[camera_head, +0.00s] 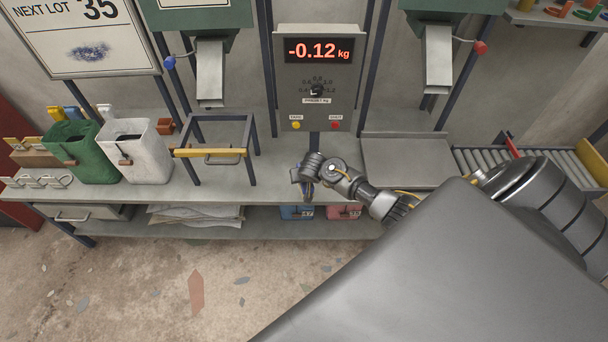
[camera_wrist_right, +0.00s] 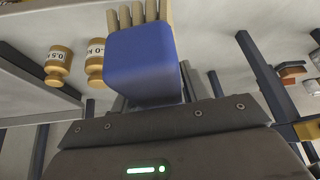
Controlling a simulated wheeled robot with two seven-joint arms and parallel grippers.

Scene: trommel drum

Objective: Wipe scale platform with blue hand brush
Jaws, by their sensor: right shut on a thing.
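The scale platform (camera_head: 405,165) is a flat grey plate on the bench, right of the display in the head view. The scale display (camera_head: 318,50) reads -0.12 kg. My right gripper (camera_head: 303,182) is over the bench's front part, left of the platform and apart from it in the picture. It is shut on the blue hand brush (camera_wrist_right: 143,65), which fills the middle of the right wrist view with tan bristles (camera_wrist_right: 140,14) beyond the blue block. In the head view my gripper mostly hides the brush. My left gripper is not in view.
A metal frame with a yellow bar (camera_head: 210,153), a white bin (camera_head: 136,150) and a green bin (camera_head: 85,150) stand left on the bench. A roller conveyor (camera_head: 530,165) adjoins the platform's right. Brass weights (camera_wrist_right: 59,63) show in the wrist view. Chutes hang above.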

